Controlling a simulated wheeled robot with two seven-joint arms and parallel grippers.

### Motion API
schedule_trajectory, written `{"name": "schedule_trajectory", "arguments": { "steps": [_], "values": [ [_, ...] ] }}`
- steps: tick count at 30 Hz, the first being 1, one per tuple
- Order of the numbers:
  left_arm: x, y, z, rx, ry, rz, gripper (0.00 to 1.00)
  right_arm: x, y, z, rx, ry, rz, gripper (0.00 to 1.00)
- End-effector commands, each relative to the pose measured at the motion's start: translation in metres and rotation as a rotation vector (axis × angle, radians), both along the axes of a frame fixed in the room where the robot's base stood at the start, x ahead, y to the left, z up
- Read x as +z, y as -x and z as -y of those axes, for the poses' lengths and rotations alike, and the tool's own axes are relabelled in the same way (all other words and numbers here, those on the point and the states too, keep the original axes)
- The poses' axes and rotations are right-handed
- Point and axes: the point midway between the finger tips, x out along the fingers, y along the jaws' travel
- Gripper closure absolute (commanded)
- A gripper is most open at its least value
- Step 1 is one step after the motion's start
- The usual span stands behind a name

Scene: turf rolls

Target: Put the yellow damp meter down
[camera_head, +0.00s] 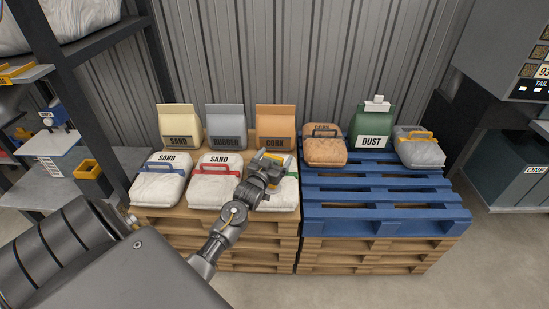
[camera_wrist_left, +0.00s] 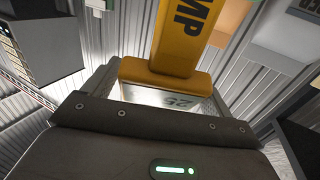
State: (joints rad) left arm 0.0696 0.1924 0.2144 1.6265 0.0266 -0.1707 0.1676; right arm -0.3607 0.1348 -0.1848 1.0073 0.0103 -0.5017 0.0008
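The yellow damp meter (camera_wrist_left: 178,45) fills the top middle of the left wrist view, with the dark letters "MP" on it. Its wide lower end lies between the fingers of my left gripper (camera_wrist_left: 160,88), which is shut on it. In the head view the left gripper (camera_head: 266,166) is above the front right white bag (camera_head: 284,194) on the wooden pallet, with a bit of yellow meter (camera_head: 273,156) at its tip. The gripper hides part of that bag. Whether the meter touches anything is unclear. My right gripper is not in view.
Sand (camera_head: 180,126), rubber (camera_head: 226,128) and cork (camera_head: 275,127) bags stand behind white bags. The blue pallet (camera_head: 384,220) carries a tan bag (camera_head: 324,148), a green dust bag (camera_head: 370,128) and a grey bag (camera_head: 419,148); its front slats are bare. A shelf (camera_head: 75,180) stands left.

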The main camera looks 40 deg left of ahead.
Motion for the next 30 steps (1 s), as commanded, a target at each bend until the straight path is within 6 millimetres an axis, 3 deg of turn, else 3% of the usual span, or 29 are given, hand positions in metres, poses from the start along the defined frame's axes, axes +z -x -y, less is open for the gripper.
{"name": "schedule_trajectory", "arguments": {
  "steps": [11, 22, 30],
  "values": [
    [0.004, 0.000, 0.000, 0.000, 0.000, 0.001, 0.11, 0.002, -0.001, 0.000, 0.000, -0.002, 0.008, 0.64],
    [0.001, 0.068, 0.018, 0.000, 0.001, -0.003, 0.11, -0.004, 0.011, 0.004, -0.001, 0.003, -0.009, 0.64],
    [0.002, 0.108, 0.028, 0.000, 0.000, -0.001, 0.11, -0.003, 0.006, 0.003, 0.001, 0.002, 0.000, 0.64]
  ]
}}
